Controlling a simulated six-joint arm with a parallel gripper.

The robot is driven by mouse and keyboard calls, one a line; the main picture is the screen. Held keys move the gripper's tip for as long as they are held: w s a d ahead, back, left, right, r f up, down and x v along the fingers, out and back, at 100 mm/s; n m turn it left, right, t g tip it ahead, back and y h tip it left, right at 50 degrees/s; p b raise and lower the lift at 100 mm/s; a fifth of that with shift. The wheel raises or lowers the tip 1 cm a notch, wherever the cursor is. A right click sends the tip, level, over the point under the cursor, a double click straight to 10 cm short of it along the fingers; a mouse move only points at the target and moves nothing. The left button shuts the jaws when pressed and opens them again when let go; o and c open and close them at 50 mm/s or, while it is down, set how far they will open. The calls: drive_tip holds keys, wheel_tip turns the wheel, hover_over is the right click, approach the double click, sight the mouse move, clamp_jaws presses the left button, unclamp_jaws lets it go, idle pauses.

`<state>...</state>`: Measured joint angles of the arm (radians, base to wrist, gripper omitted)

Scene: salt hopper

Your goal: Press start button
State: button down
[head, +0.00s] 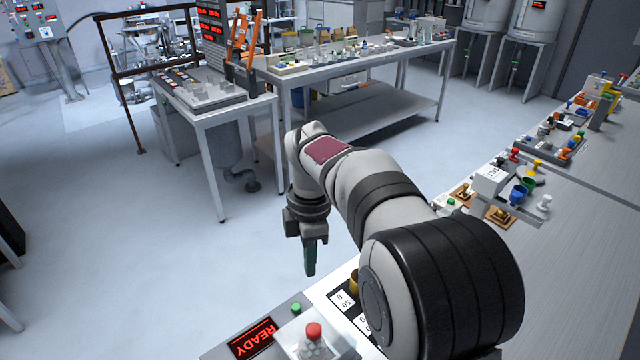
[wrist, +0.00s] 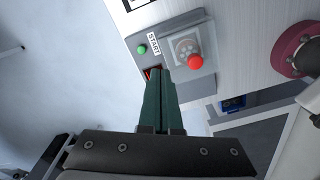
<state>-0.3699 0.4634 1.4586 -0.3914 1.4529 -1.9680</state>
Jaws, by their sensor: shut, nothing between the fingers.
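The start button is a small green button on a grey panel (head: 283,320). It shows in the head view (head: 296,308) near the bottom, and in the wrist view (wrist: 141,49) beside a white START label (wrist: 154,44). My gripper (head: 310,273) points down with its green fingers together and empty. In the head view its tips appear just above the button in the picture, apart from it. In the wrist view the fingertips (wrist: 159,82) lie below and right of the button, over part of the red display.
A red READY display (head: 254,338) sits beside the button. A clear box with a red knob (head: 313,331) stands close by on the panel, also seen in the wrist view (wrist: 195,62). A bench (head: 570,215) with several small items lies at right. Open floor is at left.

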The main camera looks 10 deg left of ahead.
sight(296, 307)
drive_tip(key=w+a+f+n, duration=0.3)
drive_tip(key=a+n, duration=0.1)
drive_tip(key=n, duration=0.1)
drive_tip(key=shift+w, duration=0.15)
drive_tip(key=shift+a, duration=0.1)
wheel_tip(296, 307, down, 14)
idle(0.4)
drive_tip(key=shift+f, duration=1.15)
wheel_tip(296, 307, up, 15)
drive_tip(key=shift+w+f, duration=0.15)
drive_tip(key=shift+w, duration=0.05)
